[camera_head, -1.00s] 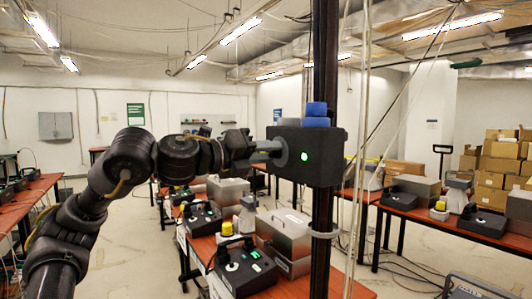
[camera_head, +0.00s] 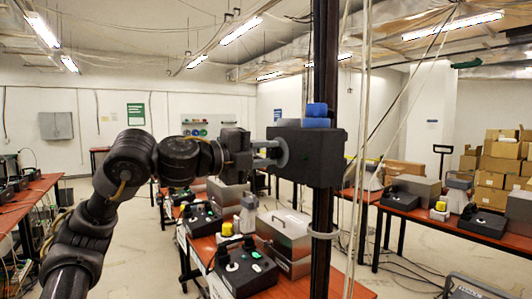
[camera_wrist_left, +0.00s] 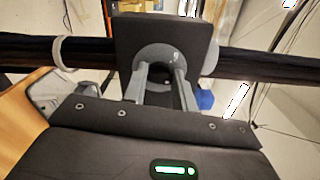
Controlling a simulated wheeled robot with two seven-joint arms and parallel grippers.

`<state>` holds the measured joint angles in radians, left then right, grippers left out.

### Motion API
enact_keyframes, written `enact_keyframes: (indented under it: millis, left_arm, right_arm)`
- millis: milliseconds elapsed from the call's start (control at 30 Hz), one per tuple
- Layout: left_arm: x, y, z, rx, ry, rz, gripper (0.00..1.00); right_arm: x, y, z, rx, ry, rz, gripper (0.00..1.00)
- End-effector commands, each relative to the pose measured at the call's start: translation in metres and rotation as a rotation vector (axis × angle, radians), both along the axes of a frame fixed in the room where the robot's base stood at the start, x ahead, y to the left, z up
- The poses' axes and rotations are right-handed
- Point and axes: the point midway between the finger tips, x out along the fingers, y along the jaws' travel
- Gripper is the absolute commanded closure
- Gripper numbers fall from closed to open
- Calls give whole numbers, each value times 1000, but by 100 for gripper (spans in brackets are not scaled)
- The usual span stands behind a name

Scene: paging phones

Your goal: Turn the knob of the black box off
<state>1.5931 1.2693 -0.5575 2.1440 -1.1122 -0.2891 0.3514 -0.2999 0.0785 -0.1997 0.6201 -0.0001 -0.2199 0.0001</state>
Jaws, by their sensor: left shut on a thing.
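The black box (camera_head: 318,158) is fixed to a dark upright post, with blue parts on its top. Its round grey knob (camera_head: 282,152) faces left, toward my arm. No green light shows on the box's front face. My left gripper (camera_head: 270,152) is level with the knob and shut on it. In the left wrist view, the two grey fingers (camera_wrist_left: 161,84) reach to the round knob (camera_wrist_left: 158,56) on the face of the box (camera_wrist_left: 165,30), one on each side. The fingers partly cover the knob's middle. My right gripper is not in view.
A red-brown table (camera_head: 290,287) below holds a control box with a black knob (camera_head: 245,268) and grey metal cases (camera_head: 286,232). Thin pale cables hang just right of the post (camera_head: 322,220). Another table (camera_head: 455,225) stands at right, near stacked cartons (camera_head: 497,160).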

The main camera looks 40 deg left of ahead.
Motion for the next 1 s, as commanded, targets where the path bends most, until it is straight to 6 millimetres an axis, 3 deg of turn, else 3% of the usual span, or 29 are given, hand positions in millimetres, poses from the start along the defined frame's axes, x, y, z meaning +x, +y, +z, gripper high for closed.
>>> enact_keyframes:
  millis: [600, 1000]
  left_arm:
    - [0, -1, -1, -553, 169, -1, 96]
    - [0, -1, -2, -821, 251, 0, 96]
  right_arm:
    - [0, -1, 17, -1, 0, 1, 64]
    - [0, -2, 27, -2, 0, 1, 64]
